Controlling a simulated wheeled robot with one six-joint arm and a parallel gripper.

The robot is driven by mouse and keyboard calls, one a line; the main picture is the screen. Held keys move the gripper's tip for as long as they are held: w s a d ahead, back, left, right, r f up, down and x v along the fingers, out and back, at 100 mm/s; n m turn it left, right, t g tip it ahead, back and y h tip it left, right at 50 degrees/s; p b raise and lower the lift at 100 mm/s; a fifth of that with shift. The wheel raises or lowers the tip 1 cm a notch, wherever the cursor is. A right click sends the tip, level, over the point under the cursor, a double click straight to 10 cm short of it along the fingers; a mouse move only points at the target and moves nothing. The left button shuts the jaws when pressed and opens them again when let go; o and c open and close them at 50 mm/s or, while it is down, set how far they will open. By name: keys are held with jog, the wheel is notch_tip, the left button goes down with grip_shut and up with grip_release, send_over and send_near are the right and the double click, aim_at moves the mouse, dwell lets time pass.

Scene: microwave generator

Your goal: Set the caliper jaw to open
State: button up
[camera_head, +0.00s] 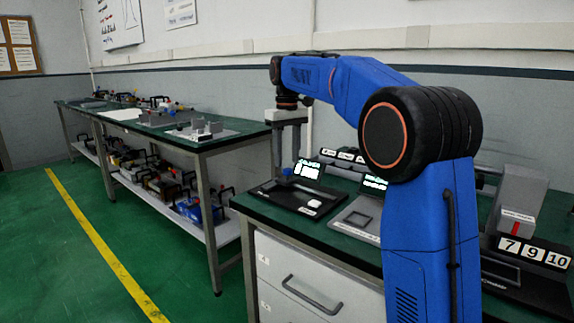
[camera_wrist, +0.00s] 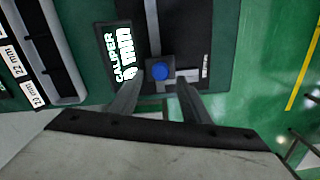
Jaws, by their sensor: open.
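The caliper station is a dark base plate (camera_head: 297,198) on the green bench, with a lit screen (camera_head: 307,169) at its back. In the wrist view the screen (camera_wrist: 120,53) reads "CALIPER" with a mm value. A blue round knob (camera_wrist: 159,72) sits on a grey block on the dark plate. My gripper (camera_wrist: 160,82) is open, its two fingers on either side of the knob and block; I cannot tell if they touch. In the head view my gripper (camera_head: 291,120) hangs above the back of the station. The jaw's own setting is not clear.
A second device with a grey plate (camera_head: 357,218) stands to the right. A rack with mm labels (camera_wrist: 20,62) lies left in the wrist view. A grey block device with number cards (camera_head: 533,252) stands at the far right. Another bench (camera_head: 200,140) is at left.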

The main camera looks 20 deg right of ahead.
jog(key=shift+f, duration=1.5)
grip_shut()
jog(key=shift+s+d, duration=0.6)
jog(key=shift+s, duration=0.25)
jog(key=shift+s+d, duration=0.65)
jog(key=shift+s, duration=0.2)
jog(key=shift+s+d, duration=0.6)
jog(key=shift+s, duration=0.25)
grip_release()
jog(key=shift+s+d, duration=0.1)
notch_tip(320, 180, up, 17)
jog(key=shift+r, duration=0.2)
